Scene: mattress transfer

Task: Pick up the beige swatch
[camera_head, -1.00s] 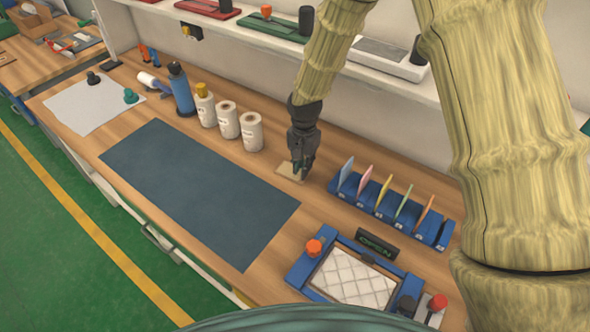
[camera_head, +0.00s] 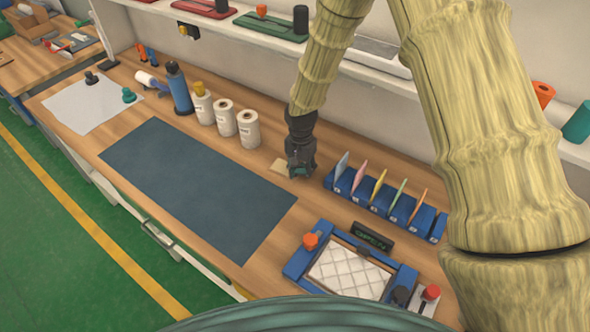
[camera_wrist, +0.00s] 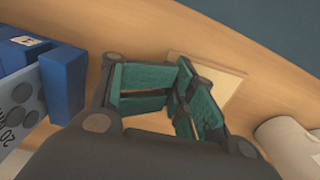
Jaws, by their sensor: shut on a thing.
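The beige swatch (camera_head: 280,166) is a thin pale square at the bench surface, just left of the blue swatch rack. My gripper (camera_head: 299,172) is down at its right edge and hides part of it in the head view. In the wrist view the swatch (camera_wrist: 225,88) extends beyond the green finger pads of my gripper (camera_wrist: 178,92). The pads are close together and shut on the swatch's near edge. The exact contact is hidden behind the pads. It looks flat, and I cannot tell whether it is clear of the wood.
The blue rack (camera_head: 385,205) with several upright coloured swatches stands close to the right. White rolls (camera_head: 248,130) stand to the left. A dark blue mat (camera_head: 195,190) lies in front. A blue-framed fixture (camera_head: 350,272) sits nearer, with a small display (camera_head: 372,236) behind it.

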